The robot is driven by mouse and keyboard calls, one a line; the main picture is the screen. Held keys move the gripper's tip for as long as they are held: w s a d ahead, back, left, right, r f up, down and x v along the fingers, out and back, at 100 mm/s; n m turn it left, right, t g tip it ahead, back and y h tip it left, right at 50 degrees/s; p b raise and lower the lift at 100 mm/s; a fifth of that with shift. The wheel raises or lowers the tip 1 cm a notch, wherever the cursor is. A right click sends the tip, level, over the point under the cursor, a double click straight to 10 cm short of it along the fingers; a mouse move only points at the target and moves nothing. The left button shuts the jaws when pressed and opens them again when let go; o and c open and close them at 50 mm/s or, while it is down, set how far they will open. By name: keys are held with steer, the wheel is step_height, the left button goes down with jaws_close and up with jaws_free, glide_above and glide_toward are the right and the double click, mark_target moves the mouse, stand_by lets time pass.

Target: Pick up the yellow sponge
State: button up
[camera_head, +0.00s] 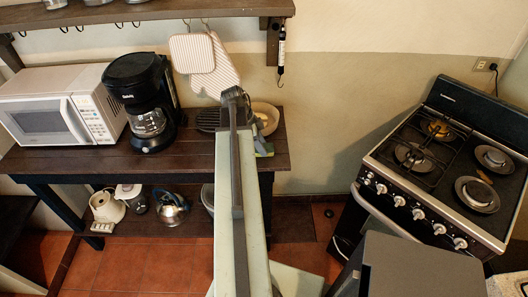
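I cannot make out a yellow sponge for certain. A small yellow-green and grey item (263,147) lies at the front edge of the dark wooden counter (188,156), just right of my own upright part. It is too small to tell what it is. A small yellowish patch (438,128) shows at the back left burner of the stove (455,165), also unclear. My gripper is not visible. A long pale part of my own body runs up the middle and hides part of the counter.
A white microwave (62,107) and a black coffee maker (146,100) stand on the counter's left. A beige bowl (266,115) stands at its right end. A kettle (171,207) is on the lower shelf. A grey box-like surface (410,268) fills the bottom right.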

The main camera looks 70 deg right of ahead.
steer(key=shift+c, duration=0.8)
step_height(320, 180, up, 10)
steer(key=p, duration=1)
steer(key=shift+r, duration=0.15)
steer(key=o, duration=0.5)
steer(key=c, duration=0.4)
